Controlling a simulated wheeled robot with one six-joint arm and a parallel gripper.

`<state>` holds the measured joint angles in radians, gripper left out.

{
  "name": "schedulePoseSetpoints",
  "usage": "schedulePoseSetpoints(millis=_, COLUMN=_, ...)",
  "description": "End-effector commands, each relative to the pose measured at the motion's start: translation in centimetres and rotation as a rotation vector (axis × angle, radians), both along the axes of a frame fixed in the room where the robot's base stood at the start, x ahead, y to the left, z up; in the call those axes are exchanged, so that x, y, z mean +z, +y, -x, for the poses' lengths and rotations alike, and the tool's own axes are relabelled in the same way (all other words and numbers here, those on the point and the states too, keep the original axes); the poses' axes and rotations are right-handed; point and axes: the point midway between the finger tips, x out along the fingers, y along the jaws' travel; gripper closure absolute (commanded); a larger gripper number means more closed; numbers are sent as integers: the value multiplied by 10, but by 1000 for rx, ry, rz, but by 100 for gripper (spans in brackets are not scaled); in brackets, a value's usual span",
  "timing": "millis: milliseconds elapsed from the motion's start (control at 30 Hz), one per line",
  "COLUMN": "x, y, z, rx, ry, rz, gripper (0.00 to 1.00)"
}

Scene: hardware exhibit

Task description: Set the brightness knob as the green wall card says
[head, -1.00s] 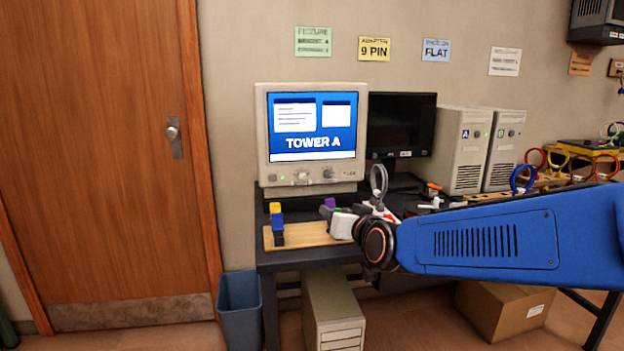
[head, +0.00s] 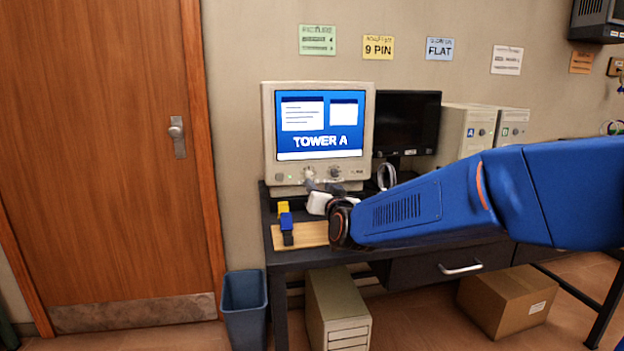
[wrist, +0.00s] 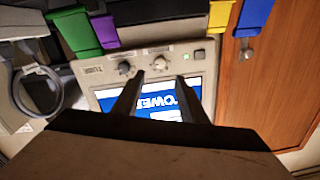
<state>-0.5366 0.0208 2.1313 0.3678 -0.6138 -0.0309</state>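The upside-down wrist view shows the left knob (wrist: 159,63) and right knob (wrist: 124,68) swapped. Their labels are too small to read. My gripper (wrist: 158,75) is open and empty, its dark fingertips apart, pointing at the panel. The left knob appears between the tips; contact is not visible. The green wall card (head: 317,40) hangs above the monitor; its small text is blurred.
A wooden board (head: 308,236) with yellow and blue plugs (head: 286,222) lies before the monitor. A black screen (head: 410,120) and two beige towers stand to the right. A grey cable loop (head: 386,176) is beside my gripper.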

Motion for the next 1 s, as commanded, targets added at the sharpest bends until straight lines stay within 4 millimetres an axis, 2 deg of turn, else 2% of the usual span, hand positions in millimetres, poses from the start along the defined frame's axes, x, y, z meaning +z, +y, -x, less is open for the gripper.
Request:
schedulePoseSetpoints(millis=300, x=-1, y=17, z=-51, rx=-1, ry=1, rz=1, gripper=61)
schedulePoseSetpoints(millis=500, x=0, y=25, z=-75, rx=-1, ry=0, rz=0, gripper=61)
schedulePoseSetpoints(millis=700, x=0, y=29, z=-87, rx=-1, ry=0, rz=0, gripper=61)
schedulePoseSetpoints(millis=1000, x=0, y=30, z=-89, rx=0, ry=0, rz=0, gripper=61)
